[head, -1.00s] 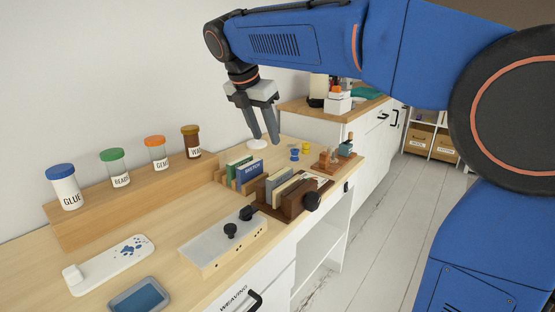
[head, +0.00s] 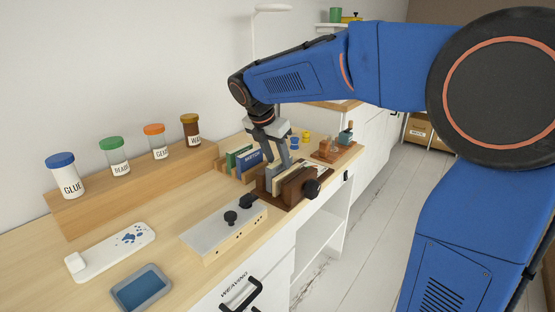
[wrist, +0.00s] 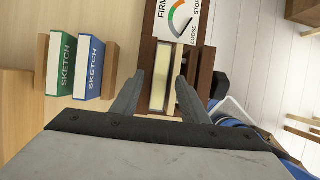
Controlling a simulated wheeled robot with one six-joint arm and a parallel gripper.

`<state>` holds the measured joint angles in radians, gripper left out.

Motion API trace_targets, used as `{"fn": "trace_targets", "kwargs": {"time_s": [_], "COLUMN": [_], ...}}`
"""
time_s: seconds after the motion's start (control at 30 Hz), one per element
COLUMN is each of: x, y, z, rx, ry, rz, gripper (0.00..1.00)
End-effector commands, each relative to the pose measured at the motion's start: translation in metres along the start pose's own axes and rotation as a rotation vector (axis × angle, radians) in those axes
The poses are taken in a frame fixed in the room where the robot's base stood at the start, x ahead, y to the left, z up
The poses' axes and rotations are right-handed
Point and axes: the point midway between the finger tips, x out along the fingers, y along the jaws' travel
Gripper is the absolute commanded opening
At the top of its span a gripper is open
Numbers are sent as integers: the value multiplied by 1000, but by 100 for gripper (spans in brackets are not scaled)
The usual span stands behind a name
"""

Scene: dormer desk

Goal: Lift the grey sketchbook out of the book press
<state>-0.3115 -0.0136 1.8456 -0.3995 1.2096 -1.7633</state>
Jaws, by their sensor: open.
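The brown wooden book press (head: 303,189) stands near the desk's front edge with a black knob (head: 312,187) on its outer side. Upright books stand in it; a grey cover, which I take as the grey sketchbook (head: 272,184), shows on the left. In the wrist view a thick cream page block (wrist: 160,78) stands in the press with a thinner book (wrist: 181,64) to its right. My gripper (head: 277,168) is open and points down over the press. In the wrist view its fingertips (wrist: 160,80) appear on either side of the page block; contact cannot be told.
A rack with green (wrist: 62,64) and blue (wrist: 89,68) sketchbooks stands left of the press. A dial card (wrist: 180,18) lies beyond it. A grey box with black knobs (head: 225,230) is in front. Labelled jars (head: 115,160) line a wooden ledge behind.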

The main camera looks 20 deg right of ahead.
Motion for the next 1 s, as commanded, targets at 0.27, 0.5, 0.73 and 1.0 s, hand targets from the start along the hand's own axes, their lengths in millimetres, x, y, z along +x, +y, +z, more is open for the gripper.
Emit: {"fn": "trace_targets", "kwargs": {"time_s": [0.27,0.5,0.73,1.0], "x": [7,6,6,6], "y": [0,0,0,-1], "z": [0,0,0,0], "rx": [0,0,0,0], "ry": [0,0,0,0], "rz": [1,1,1,1], "gripper": [41,17,1,1]}}
